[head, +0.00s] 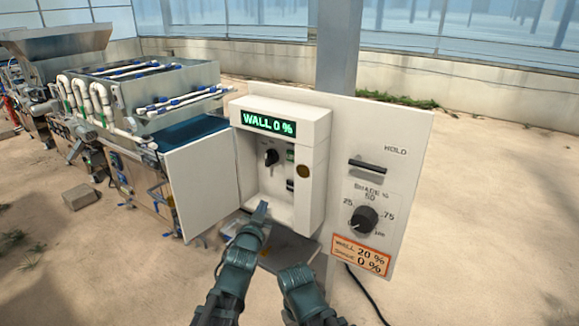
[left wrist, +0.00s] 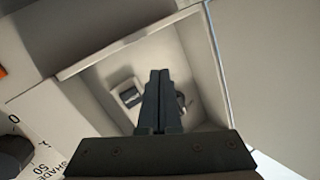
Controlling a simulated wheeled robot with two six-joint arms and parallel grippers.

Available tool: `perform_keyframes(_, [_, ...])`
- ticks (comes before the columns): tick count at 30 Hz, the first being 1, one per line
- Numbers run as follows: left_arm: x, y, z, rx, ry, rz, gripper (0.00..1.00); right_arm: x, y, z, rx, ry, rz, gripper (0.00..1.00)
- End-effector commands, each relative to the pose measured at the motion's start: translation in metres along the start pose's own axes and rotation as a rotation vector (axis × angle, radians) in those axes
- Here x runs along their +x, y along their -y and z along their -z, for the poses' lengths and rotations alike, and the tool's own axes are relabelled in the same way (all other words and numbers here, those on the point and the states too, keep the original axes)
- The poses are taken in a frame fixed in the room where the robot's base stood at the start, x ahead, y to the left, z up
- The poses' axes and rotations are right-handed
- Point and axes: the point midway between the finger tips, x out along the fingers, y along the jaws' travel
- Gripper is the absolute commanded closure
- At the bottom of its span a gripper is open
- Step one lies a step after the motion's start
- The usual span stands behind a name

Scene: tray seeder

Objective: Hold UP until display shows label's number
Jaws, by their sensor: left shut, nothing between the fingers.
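The white control box (head: 318,130) has a lit green display (head: 269,124) reading "WALL 0 %". Its open recess holds a black selector knob (head: 271,157), a small switch with green (head: 290,155) and a dark rocker-like button (head: 290,185); I cannot read which is UP. The orange-edged label (head: 361,256) reads "WALL 20 %" and "SHADE 0 %". My left gripper (head: 263,207) is shut and empty at the lower front of the recess. In the left wrist view its fingers (left wrist: 160,78) point into the recess, beside a dark button (left wrist: 131,97); contact cannot be told. My right gripper's fingers do not show.
The panel (head: 412,140) right of the box carries a HOLD slot with a dark bar (head: 367,167) and a shade dial (head: 364,219). An open white door (head: 203,184) stands left of the recess. Seeder machinery (head: 150,90) fills the left background. A cable runs below the panel.

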Motion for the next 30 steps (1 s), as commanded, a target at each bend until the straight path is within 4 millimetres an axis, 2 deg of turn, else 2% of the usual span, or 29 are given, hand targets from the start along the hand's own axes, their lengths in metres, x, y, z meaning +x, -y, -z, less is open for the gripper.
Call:
perform_keyframes(1, [0.004,0.003,0.007,0.013,-0.081,0.014,1.0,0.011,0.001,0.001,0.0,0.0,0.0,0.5])
perform_keyframes(5, [0.001,0.013,0.041,0.051,-0.31,0.047,1.0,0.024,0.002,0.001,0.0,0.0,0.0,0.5])
perform_keyframes(9, [-0.014,0.02,0.073,0.092,-0.539,0.074,1.0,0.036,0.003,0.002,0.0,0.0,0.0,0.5])
perform_keyframes(15, [-0.04,0.023,0.101,0.14,-0.783,0.098,1.0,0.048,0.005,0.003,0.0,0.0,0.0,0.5])
perform_keyframes(21, [-0.057,0.024,0.113,0.164,-0.901,0.107,1.0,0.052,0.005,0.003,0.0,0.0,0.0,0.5])
perform_keyframes(30, [-0.061,0.024,0.116,0.167,-0.923,0.108,1.0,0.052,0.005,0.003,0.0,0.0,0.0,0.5])
